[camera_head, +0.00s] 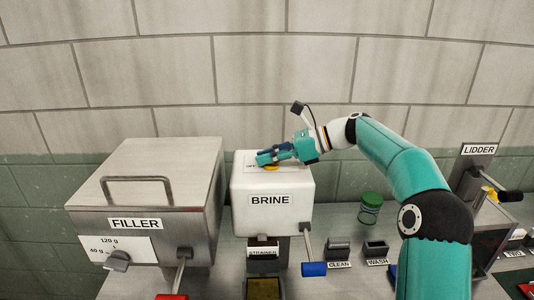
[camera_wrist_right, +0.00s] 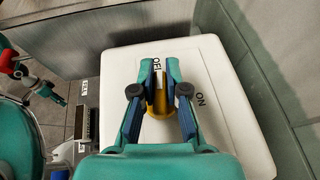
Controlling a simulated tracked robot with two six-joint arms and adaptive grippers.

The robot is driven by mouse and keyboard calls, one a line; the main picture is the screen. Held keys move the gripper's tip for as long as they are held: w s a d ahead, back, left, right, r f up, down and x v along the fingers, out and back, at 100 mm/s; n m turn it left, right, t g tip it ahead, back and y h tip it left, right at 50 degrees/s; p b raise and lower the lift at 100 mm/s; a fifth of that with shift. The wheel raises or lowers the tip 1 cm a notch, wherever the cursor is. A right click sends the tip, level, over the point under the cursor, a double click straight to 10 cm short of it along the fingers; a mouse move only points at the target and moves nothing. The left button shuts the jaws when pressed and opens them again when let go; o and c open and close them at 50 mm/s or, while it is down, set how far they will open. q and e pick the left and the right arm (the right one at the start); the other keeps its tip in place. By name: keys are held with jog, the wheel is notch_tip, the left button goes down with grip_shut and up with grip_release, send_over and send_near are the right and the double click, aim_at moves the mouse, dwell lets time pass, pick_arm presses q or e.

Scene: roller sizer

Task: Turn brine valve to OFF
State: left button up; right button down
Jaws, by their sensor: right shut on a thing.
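The brine box (camera_head: 240,215) is a white block labelled BRINE, standing on the counter against the wall. A yellow brine valve (camera_head: 271,168) is on its top and also shows in the right wrist view (camera_wrist_right: 158,103). My right gripper (camera_head: 266,157) reaches in from the right above the box. In the right wrist view its fingers (camera_wrist_right: 158,75) are shut on the valve's handle, one on each side. The handle points toward the OFF mark (camera_wrist_right: 156,64), which the fingers partly cover. The ON mark (camera_wrist_right: 200,99) is to the right.
The steel filler (camera_head: 145,195) with a looped handle stands close left of the brine box. A blue-handled lever (camera_head: 313,268) hangs at the box's front right. A green-lidded jar (camera_head: 370,208) stands to the right. The lidder (camera_head: 479,150) is at far right.

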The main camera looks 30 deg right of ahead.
jog(key=shift+n+g, duration=0.4)
jog(key=shift+g, duration=0.1)
jog(key=c, duration=1.2)
grip_release()
jog(key=v, duration=0.9)
jog(key=shift+d+f, duration=0.25)
jog(key=shift+d, duration=0.1)
jog(key=shift+s+d+r+y, duration=0.3)
jog(key=shift+s+d+r, duration=0.05)
jog(key=shift+d, duration=0.1)
jog(key=shift+s+d+r, duration=0.2)
jog(key=shift+s+d, duration=0.25)
